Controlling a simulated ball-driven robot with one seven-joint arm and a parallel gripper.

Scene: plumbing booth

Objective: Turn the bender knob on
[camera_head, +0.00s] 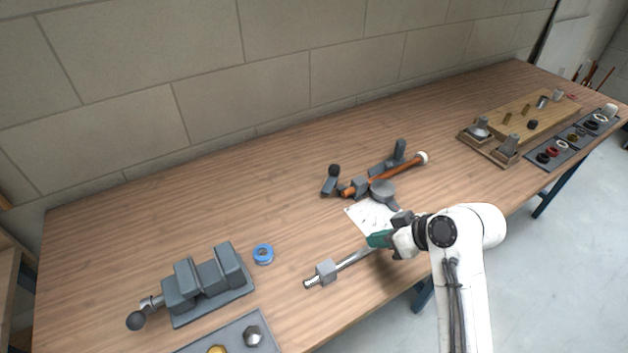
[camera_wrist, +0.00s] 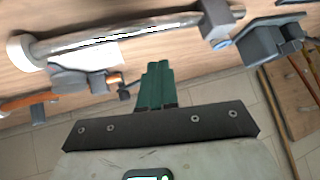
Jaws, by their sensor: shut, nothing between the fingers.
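The bender (camera_head: 382,191) is a grey tool with an orange handle, lying near the middle of the table. A dark round knob (camera_head: 333,170) stands on a grey piece at its left end; I cannot tell for sure that this is the bender knob. In the wrist view the bender (camera_wrist: 75,80) shows left of my fingers, with its orange handle at the left edge. My gripper (camera_head: 378,239) has green fingers, shut and empty, in front of the bender near the table's front edge. The fingers (camera_wrist: 157,84) are together in the wrist view, apart from the bender.
A metal pipe (camera_head: 352,260) with a grey block lies by my gripper, and a white sheet (camera_head: 372,217) lies behind it. A grey vise (camera_head: 207,282) and blue tape roll (camera_head: 263,254) are at left. A wooden board (camera_head: 540,115) and fittings trays are at far right.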

